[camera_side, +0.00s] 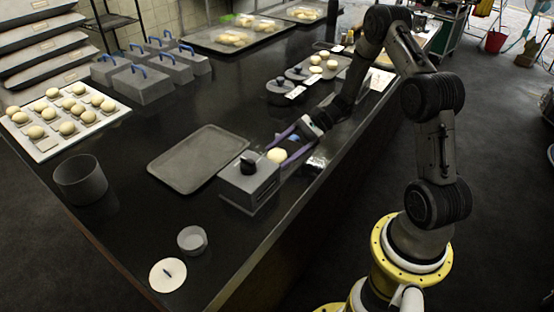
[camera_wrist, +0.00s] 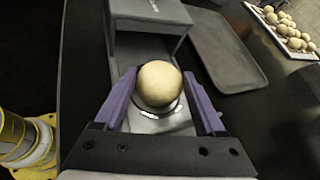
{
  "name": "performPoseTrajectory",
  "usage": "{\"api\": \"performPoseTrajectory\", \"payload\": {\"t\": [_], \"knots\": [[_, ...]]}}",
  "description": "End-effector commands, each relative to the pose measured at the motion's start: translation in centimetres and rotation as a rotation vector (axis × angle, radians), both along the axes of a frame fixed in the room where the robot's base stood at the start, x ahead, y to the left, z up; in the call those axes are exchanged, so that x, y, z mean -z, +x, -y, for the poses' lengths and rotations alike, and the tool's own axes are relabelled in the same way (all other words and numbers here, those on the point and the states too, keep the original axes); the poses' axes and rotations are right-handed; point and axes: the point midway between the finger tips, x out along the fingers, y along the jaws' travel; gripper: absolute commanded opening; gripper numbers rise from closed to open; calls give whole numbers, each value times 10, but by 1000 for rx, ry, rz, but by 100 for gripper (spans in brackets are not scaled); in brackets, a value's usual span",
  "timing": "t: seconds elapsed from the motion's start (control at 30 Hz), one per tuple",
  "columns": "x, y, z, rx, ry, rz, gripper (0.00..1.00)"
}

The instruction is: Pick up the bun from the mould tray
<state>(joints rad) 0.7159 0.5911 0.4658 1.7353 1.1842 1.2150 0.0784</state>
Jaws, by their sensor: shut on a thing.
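A round pale bun (camera_side: 277,155) is between the two purple fingers of my gripper (camera_side: 278,157) in the side view. In the wrist view the bun (camera_wrist: 159,83) sits midway between the fingertips of my gripper (camera_wrist: 160,77), which is shut on it. A pale grey plate-like piece (camera_wrist: 152,124) shows under and in front of the bun, partly hidden by it; I cannot tell if it is the mould tray or if the bun touches it. A grey box with a black knob (camera_side: 249,182) stands just beside the bun.
An empty grey tray (camera_side: 200,158) lies left of the box. A white board of several buns (camera_side: 50,148) is at the far left. Grey lidded boxes with blue handles (camera_side: 143,84) stand behind. A dark round pot (camera_side: 80,180) and small cup (camera_side: 192,240) stand nearer the front.

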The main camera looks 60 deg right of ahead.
Motion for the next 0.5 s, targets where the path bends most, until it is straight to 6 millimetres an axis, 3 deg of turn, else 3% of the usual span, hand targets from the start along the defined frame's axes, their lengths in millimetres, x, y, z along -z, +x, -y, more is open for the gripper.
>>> {"api": "performPoseTrajectory", "payload": {"t": [0.03, 0.07, 0.1, 0.33, 0.5], "knots": [[0, 0, 0, 0, 0, 1, 15], [0, 0, 0, 0, 0, 1, 6], [0, 0, 0, 0, 0, 1, 6], [-3, 0, 0, 0, -1, 2, 6], [-16, 1, 0, 0, -1, 3, 6]]}}
